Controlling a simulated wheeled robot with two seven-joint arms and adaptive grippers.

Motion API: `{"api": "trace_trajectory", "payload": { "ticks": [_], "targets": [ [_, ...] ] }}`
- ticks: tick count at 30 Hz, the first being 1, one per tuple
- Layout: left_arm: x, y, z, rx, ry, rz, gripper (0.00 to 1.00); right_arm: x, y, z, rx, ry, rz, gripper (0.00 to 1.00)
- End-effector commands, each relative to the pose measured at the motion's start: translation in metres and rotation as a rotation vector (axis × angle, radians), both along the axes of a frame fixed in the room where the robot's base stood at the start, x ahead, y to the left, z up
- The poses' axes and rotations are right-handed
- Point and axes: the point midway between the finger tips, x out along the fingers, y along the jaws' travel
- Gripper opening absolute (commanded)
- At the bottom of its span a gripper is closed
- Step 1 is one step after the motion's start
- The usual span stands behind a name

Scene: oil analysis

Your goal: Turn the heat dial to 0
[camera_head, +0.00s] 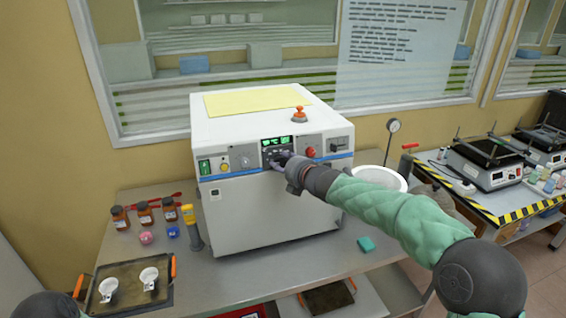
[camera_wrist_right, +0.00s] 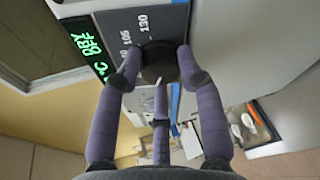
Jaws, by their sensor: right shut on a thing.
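The heat dial (camera_wrist_right: 158,62) is a round black knob on a dark panel with printed numbers, among them 105 and 130. It is on the front of the white oven-like machine (camera_head: 270,215). My right gripper (camera_head: 284,163) is at the panel in the head view, and its hand hides the dial there. In the right wrist view my right gripper (camera_wrist_right: 158,75) has its fingers closed around the dial. The green display (camera_wrist_right: 88,45) beside it seems to read DRY OFF and °C. It also shows in the head view (camera_head: 277,141). My left gripper is not in view.
Brown bottles (camera_head: 145,213) and a yellow-topped flashlight-like tool (camera_head: 192,228) stand left of the machine. A tray (camera_head: 125,272) with two white cups is at front left. A red button (camera_head: 310,152) sits right of the panel. A white plate (camera_head: 385,178) lies behind my right arm.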

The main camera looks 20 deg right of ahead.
Motion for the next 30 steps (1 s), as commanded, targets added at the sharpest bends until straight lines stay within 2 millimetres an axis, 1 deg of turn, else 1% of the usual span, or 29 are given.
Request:
{"api": "trace_trajectory", "payload": {
  "ticks": [1, 9, 23, 24, 26, 27, 30],
  "targets": [
    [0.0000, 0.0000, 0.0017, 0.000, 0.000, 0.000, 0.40, -0.0003, -0.0006, -0.0058, -0.024, 0.012, 0.002, 0.06],
    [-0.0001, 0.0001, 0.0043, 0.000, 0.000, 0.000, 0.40, -0.0002, -0.0007, -0.0055, -0.097, 0.008, 0.018, 0.06],
    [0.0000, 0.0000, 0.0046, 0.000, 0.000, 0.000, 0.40, -0.0001, -0.0010, -0.0048, -0.110, 0.006, 0.020, 0.06],
    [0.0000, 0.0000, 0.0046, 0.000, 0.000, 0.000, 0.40, -0.0001, -0.0010, -0.0048, -0.110, 0.006, 0.020, 0.41],
    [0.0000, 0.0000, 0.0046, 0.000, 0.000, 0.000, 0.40, -0.0001, -0.0010, -0.0045, -0.110, 0.005, 0.020, 0.58],
    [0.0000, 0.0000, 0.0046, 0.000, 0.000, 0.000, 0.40, -0.0001, -0.0009, -0.0039, -0.110, 0.004, 0.020, 0.60],
    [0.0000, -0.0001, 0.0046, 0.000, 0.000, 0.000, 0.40, -0.0001, -0.0006, -0.0023, -0.109, 0.001, 0.021, 0.60]
  ]
}}
